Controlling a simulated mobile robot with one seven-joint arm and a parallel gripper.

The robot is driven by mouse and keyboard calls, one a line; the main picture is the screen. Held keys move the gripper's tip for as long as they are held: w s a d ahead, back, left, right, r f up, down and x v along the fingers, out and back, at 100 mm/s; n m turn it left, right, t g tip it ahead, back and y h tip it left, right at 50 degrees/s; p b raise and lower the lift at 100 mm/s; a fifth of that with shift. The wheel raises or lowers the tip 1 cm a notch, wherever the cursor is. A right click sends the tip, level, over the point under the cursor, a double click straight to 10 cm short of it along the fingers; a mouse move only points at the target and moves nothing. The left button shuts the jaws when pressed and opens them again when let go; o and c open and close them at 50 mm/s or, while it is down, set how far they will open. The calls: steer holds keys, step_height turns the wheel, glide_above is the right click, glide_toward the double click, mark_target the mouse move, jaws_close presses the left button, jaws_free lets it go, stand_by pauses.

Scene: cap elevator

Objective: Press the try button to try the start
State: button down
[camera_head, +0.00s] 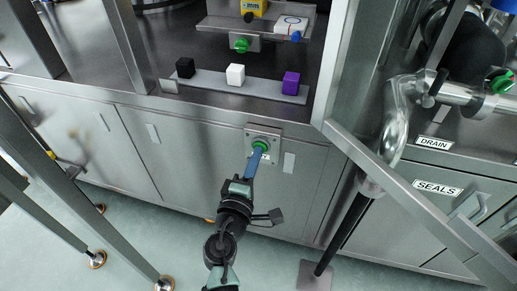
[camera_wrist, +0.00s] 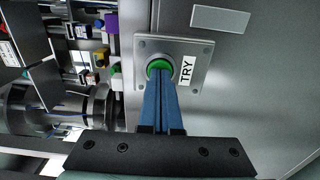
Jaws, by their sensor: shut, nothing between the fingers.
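The try button (camera_wrist: 159,66) is a green round button on a square metal plate, with a "TRY" label (camera_wrist: 187,70) beside it in the wrist view. In the head view, the green button (camera_head: 260,144) sits on a plate on the front of the steel cabinet, below the shelf with coloured blocks. My gripper (camera_head: 256,156) is shut, its blue fingers pointing at the button. In the wrist view, the fingertips (camera_wrist: 163,78) overlap the lower part of the green button. I cannot tell whether they touch it or how far it is pressed in.
A black block (camera_head: 185,68), a white block (camera_head: 235,75) and a purple block (camera_head: 291,83) stand on a metal strip above the button. A slanted steel beam (camera_head: 410,200) crosses at the right, with a black post (camera_head: 345,235) near it.

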steer(key=shift+w+d, duration=0.1)
steer(key=shift+w, duration=0.05)
steer(key=shift+v, duration=2.8)
steer(key=w+d+r+m+t, duration=0.15)
steer(key=r+m, duration=0.45)
steer(key=r, duration=0.8)
steer(key=d+r+m+t, duration=0.2)
steer(key=r+m, duration=0.3)
steer(key=r, duration=1)
steer(key=s+a+r+m+t+y+p, duration=0.1)
steer(key=s+r+t+y, duration=0.1)
steer(key=s+r, duration=0.45)
steer(key=s+a+r+m+t+y, duration=0.1)
steer(key=s+r+t+y, duration=0.2)
steer(key=r, duration=0.7)
steer(key=s+a+r+m+t+y+p, duration=0.1)
steer(key=s+r+t, duration=0.1)
steer(key=s+r, duration=0.55)
step_height(320, 180, up, 29)
steer(key=w+p, duration=0.2)
steer(key=p, duration=2.6)
steer(key=shift+f, duration=0.25)
